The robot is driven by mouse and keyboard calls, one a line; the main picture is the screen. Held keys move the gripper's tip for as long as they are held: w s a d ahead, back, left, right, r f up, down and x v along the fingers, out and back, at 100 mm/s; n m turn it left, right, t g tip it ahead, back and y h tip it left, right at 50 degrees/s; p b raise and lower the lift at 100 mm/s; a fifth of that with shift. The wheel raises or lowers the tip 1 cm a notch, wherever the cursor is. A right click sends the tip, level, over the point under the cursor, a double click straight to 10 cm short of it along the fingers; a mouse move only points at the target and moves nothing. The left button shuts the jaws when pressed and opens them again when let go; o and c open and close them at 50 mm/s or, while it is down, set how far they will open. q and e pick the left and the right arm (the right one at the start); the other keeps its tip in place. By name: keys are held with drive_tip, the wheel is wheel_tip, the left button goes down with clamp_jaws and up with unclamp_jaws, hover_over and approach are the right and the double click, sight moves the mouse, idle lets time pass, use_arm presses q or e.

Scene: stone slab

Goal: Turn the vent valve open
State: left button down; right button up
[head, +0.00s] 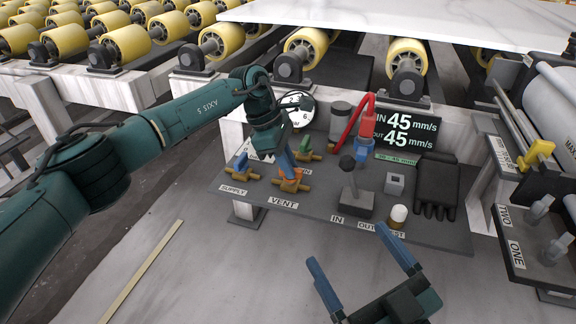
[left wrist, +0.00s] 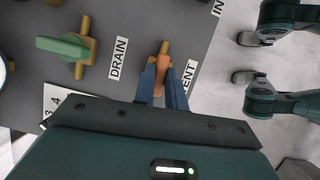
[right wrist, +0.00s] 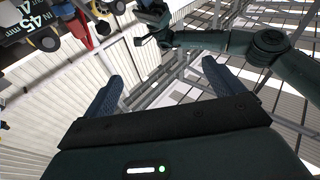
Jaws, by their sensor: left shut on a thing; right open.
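The vent valve has a brass body (head: 291,186) and an orange handle (left wrist: 161,69), on the dark panel above the VENT label (head: 283,203). My left gripper (head: 286,164) is shut on the orange handle. In the left wrist view its blue fingers (left wrist: 162,84) stand on either side of the handle, which appears roughly in line with the brass body. The fingers hide part of the valve. My right gripper (head: 347,245) is open and empty, in front of the panel; its fingers also show apart in the right wrist view (right wrist: 160,84).
The supply valve with a blue handle (head: 242,162) stands left, and the drain valve with a green handle (left wrist: 62,46) is close behind. A joystick (head: 349,190), a button box (head: 395,182) and a black glove (head: 437,187) are to the right.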

use_arm(q)
drive_tip(key=shift+m, duration=0.6)
use_arm(e)
drive_tip(key=shift+r+y, duration=0.3)
drive_tip(key=shift+r, duration=0.15)
use_arm(q)
drive_tip(key=c, duration=1.4)
unclamp_jaws()
drive_tip(key=shift+c, duration=0.2)
use_arm(e)
drive_tip(key=shift+f, duration=0.1)
use_arm(q)
drive_tip(key=shift+w+a+r, duration=0.1)
drive_tip(key=shift+a+r, duration=0.05)
drive_tip(key=shift+r, duration=0.35)
drive_tip(key=p+v, duration=0.4)
drive_tip(key=v, duration=0.8)
drive_tip(key=shift+w, duration=0.2)
use_arm(e)
drive_tip(key=shift+d+f+n+h, duration=0.3)
drive_tip(key=shift+d+h, duration=0.1)
drive_tip(key=shift+h, duration=0.3)
